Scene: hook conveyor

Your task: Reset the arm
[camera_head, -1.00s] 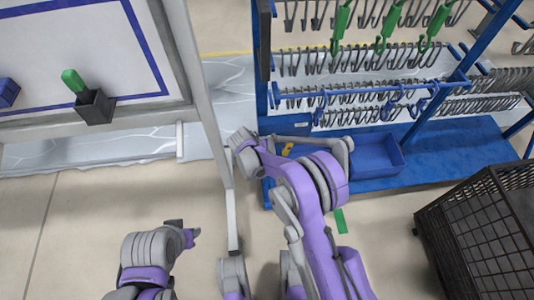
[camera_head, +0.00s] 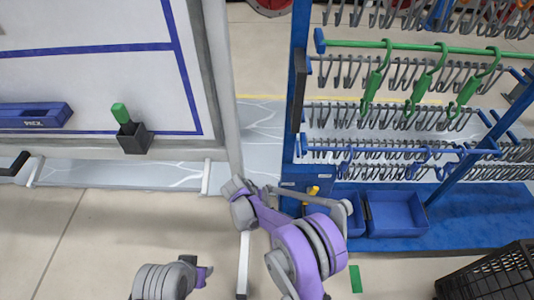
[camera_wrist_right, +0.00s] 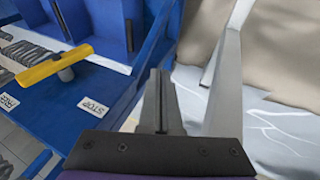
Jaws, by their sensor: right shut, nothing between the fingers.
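My right arm (camera_head: 297,248) reaches forward from the bottom centre in the head view, folded beside the blue hook rack. Its gripper fingers do not show clearly there. In the right wrist view my right gripper (camera_wrist_right: 161,100) is shut and empty, apart from a yellow lever (camera_wrist_right: 55,68) on the blue frame to its left. A grey-white post stands to its right. The lever also shows in the head view (camera_head: 312,193). Part of my left arm (camera_head: 163,281) shows at the bottom left of the head view; its gripper is not seen.
The blue rack (camera_head: 298,90) holds rows of hooks and several green hangers (camera_head: 430,72). Blue bins (camera_head: 395,214) sit at its base. A white board (camera_head: 85,75) stands left, a black crate (camera_head: 495,275) lower right. Floor at lower left is clear.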

